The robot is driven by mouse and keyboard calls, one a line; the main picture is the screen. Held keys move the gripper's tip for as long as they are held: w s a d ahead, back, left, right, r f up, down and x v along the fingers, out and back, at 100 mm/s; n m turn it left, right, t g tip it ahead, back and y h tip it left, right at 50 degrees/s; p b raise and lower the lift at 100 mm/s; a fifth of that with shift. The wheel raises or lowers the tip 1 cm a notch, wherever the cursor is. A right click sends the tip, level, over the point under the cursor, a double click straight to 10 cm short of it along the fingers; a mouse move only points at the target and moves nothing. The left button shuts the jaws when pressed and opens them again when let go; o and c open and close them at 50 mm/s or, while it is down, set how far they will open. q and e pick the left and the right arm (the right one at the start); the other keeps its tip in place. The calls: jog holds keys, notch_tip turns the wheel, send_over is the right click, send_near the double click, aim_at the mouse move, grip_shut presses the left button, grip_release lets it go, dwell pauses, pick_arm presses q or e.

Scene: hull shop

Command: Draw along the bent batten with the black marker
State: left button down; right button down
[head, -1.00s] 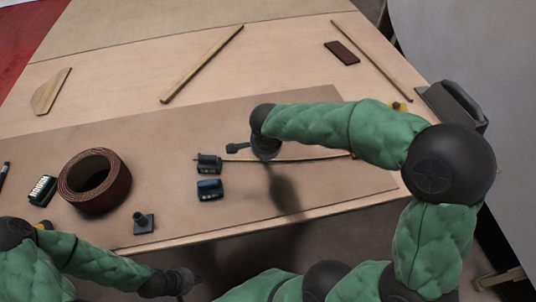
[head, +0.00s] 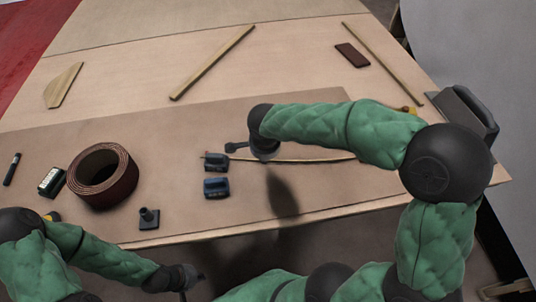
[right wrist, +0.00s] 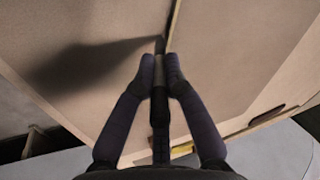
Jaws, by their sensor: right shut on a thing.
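The batten (head: 315,160) is a thin, slightly curved wooden strip on the brown sheet. It also shows in the right wrist view (right wrist: 174,22), running to my fingertips.
Two dark blocks (head: 215,188) sit at the batten's left end. A brown coil (head: 103,176), a small green-and-white block (head: 52,182) and a black knobbed piece (head: 149,218) stand left. Wooden strips (head: 213,62) and a brown block (head: 352,55) lie behind.

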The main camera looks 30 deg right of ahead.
jog(key=shift+w+a, duration=0.2)
jog(key=shift+a, duration=0.05)
jog(key=shift+w+a, duration=0.25)
jog(key=shift+a, duration=0.15)
jog(key=shift+w+a, duration=0.1)
jog(key=shift+a, duration=0.05)
jog(key=shift+w+a+f, duration=0.1)
jog(key=shift+w+a, duration=0.1)
jog(key=shift+a, duration=0.2)
jog(key=shift+a, duration=0.1)
jog(key=shift+w+a, duration=0.35)
jog(key=shift+a, duration=0.15)
jog(key=shift+a, duration=0.1)
jog(key=shift+w+a, duration=0.4)
jog(key=shift+a, duration=0.05)
